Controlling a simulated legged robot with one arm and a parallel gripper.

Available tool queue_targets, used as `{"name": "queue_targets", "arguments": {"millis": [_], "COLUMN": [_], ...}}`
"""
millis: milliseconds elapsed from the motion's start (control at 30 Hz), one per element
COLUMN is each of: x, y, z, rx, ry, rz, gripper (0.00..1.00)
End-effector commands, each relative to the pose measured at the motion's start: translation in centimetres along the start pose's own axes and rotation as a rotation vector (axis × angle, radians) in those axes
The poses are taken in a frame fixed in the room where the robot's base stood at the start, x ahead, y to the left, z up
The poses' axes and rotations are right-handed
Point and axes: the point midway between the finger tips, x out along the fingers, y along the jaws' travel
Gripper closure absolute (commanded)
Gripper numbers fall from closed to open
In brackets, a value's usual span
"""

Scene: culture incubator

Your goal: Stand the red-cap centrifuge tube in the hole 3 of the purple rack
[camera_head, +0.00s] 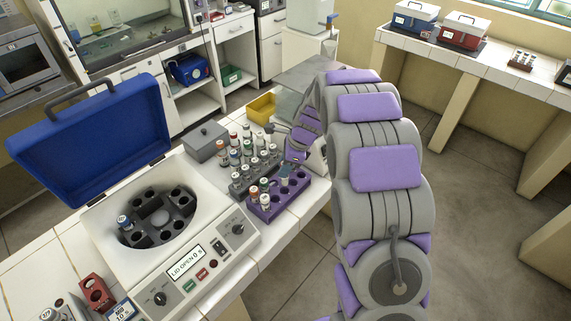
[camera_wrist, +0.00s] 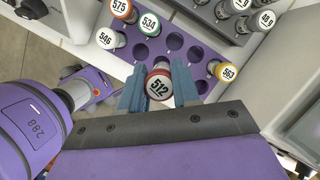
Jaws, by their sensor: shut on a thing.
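The purple rack (camera_head: 290,197) stands on the white bench right of the centrifuge; its bare top with empty holes also shows in the wrist view (camera_wrist: 196,52). My gripper (camera_wrist: 159,88) has its two blue-grey fingers closed on the sides of a tube with a red-ringed cap marked 512 (camera_wrist: 160,86). This tube is over the near edge of the rack; its lower end is hidden, so I cannot tell whether it is in a hole. Several other tubes stand at the rack, including 534 (camera_wrist: 149,24) with a green ring and 575 (camera_wrist: 122,10) with a red ring.
A dark grey rack (camera_head: 238,182) full of tubes stands directly behind the purple one. The centrifuge (camera_head: 210,245) has its blue lid (camera_head: 90,135) open on the left. A grey box (camera_head: 206,141) and yellow tray (camera_head: 262,107) lie farther back.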

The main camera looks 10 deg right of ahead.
Motion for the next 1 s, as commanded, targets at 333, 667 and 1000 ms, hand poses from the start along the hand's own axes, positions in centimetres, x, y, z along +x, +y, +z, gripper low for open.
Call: {"name": "queue_targets", "arguments": {"millis": [333, 667, 1000], "x": [1.52, 1.48, 1.75], "y": [0.02, 0.04, 0.13], "z": [-0.69, -0.67, -0.86], "rx": [-0.001, 0.000, -0.001], "ry": [-0.001, -0.001, 0.000], "rz": [-0.001, 0.000, -0.003], "gripper": [0.98, 0.98, 0.99]}}
